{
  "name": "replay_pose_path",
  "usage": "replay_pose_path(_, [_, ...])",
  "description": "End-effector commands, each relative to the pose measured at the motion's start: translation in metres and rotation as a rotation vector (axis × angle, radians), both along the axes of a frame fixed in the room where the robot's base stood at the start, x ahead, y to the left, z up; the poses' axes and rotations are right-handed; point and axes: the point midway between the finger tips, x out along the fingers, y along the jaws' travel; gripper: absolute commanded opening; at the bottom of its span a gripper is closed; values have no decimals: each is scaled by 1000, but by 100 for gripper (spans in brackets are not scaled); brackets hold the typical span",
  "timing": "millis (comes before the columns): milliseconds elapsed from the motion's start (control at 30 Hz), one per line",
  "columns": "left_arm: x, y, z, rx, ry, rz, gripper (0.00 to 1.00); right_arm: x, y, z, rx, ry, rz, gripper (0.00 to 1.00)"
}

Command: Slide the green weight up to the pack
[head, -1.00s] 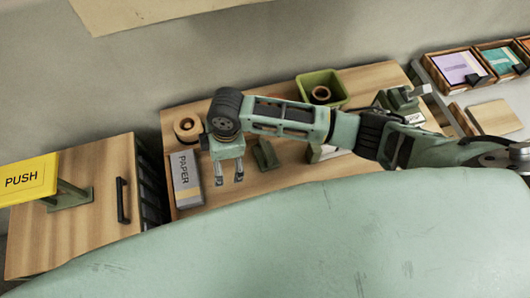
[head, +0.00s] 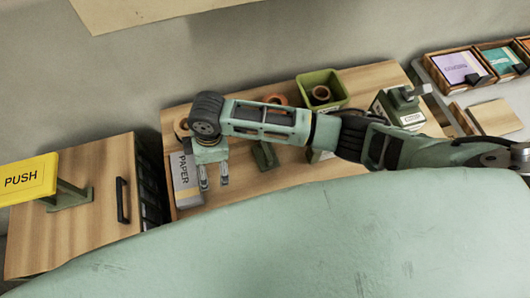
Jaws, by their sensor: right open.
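The pack is a grey and white block marked PAPER (head: 185,183), lying at the left end of the wooden table in the head view. The green weight (head: 265,156) is a dark green piece to its right, partly hidden by my right arm above it. A gap of bare table shows between them. My right gripper (head: 214,184) points down with its fingers apart and empty. In the picture it is just right of the pack and left of the weight; its exact height is unclear. My left gripper is not in view.
A green bin (head: 321,85) holding a brown roll stands at the back. Another roll (head: 182,127) is behind the pack, partly hidden. A green device (head: 400,105) stands at the right. A yellow PUSH sign (head: 27,180) is over the left cabinet. The wooden table's (head: 235,192) front strip is clear.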

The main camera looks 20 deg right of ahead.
Motion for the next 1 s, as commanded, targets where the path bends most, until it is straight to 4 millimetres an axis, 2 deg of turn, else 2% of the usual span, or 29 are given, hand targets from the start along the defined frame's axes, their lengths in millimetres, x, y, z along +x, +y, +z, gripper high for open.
replay_pose_path(900, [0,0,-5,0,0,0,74,2,38,0,2,0,2,89])
replay_pose_path(1000, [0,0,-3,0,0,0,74,1,36,0,2,0,2,89])
